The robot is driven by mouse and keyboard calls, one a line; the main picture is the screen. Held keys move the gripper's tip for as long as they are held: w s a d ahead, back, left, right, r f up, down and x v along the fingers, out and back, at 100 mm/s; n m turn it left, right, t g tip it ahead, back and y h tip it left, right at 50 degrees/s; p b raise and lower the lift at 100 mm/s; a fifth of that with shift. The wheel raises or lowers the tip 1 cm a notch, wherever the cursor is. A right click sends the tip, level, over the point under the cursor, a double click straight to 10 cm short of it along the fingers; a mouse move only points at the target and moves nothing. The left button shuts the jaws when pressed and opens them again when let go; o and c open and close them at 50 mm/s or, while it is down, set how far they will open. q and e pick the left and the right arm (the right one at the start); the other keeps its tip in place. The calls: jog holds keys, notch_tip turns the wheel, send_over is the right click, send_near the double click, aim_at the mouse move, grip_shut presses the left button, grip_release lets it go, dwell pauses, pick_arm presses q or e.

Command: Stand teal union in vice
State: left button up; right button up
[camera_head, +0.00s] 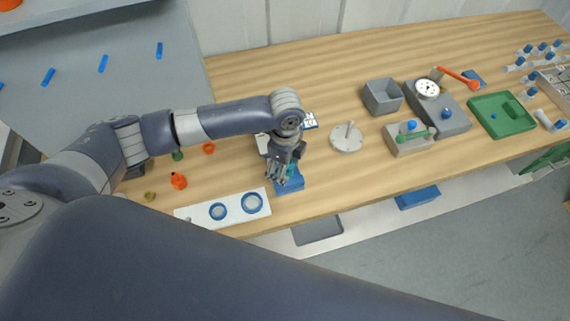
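My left gripper (278,172) points down over a blue block-like fixture (291,186), which looks like the vice, near the front edge of the wooden bench. A small teal piece (292,169), likely the union, shows beside the fingers at the vice. The fingers and wrist hide most of it. I cannot tell whether the fingers grip it, whether it touches the vice, or whether it is upright. A large arm link of mine crosses the foreground, and my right gripper is out of view.
A white plate with blue rings (233,207) lies left of the vice. Orange (179,181) and green small parts lie farther left. A round grey stand (347,138), grey bin (383,97), dial gauge (427,88) and green tray (502,115) stand to the right. Bench between vice and round stand is clear.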

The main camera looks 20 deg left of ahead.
pick_arm(q)
jog(key=shift+s+a+f, duration=0.1)
jog(key=shift+s+f, duration=0.05)
jog(key=shift+s, duration=0.15)
jog(key=shift+r, duration=0.2)
jog(key=r, duration=1.2)
jog(key=shift+w, duration=0.2)
